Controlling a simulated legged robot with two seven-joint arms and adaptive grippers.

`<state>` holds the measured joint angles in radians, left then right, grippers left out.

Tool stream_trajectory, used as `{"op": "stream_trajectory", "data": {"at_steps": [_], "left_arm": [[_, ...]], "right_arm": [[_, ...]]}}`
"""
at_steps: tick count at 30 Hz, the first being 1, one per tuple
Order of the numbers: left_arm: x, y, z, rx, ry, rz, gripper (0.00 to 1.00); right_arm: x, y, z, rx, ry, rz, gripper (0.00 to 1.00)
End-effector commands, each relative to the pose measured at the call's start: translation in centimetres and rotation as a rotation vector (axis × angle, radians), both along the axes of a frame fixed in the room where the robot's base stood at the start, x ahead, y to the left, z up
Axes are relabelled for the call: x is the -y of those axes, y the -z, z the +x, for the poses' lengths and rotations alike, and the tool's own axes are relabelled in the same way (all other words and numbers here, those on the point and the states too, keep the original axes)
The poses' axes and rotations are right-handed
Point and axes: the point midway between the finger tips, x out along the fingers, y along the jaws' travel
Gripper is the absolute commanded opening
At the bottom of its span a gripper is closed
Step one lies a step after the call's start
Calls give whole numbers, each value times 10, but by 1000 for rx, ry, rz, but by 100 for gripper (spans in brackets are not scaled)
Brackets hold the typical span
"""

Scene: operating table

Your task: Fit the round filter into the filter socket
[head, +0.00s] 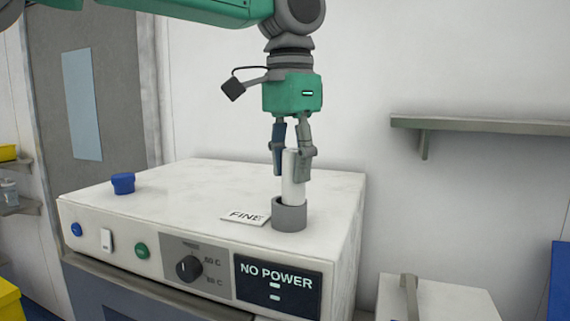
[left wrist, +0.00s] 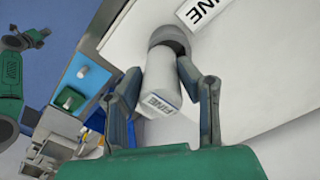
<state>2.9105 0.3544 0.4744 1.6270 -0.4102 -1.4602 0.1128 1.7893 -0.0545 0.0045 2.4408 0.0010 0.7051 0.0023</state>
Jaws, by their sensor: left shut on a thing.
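My left gripper (head: 292,150) points down and is shut on the round filter (head: 292,175), a white upright cylinder. The filter's lower end is at the mouth of the grey ring-shaped filter socket (head: 289,217) on top of the white machine. The socket wall hides that end, so I cannot tell how deep it sits. In the left wrist view, the filter (left wrist: 160,80) shows a label reading FINE between the fingers (left wrist: 163,97), and its far end meets the grey socket (left wrist: 168,38).
A card reading FINE (head: 245,217) lies beside the socket. A blue cap (head: 123,183) stands at the machine top's back left. The white machine (head: 190,185) has a dial and a NO POWER display (head: 277,283) in front. A wall shelf (head: 480,126) is at right.

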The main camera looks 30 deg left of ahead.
Motion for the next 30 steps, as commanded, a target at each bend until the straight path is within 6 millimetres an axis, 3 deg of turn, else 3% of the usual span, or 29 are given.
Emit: {"op": "stream_trajectory", "data": {"at_steps": [1, 9, 30], "left_arm": [[0, 9, -1, -17, 2, 1, 0], [-5, 16, 1, -17, 0, 0, 0], [-10, 26, 2, -16, -2, 2, 0]], "right_arm": [[0, 2, 0, 0, 0, 0, 0], [0, 4, 0, 0, 0, 0, 0], [0, 8, 0, 0, 0, 0, 0]]}}
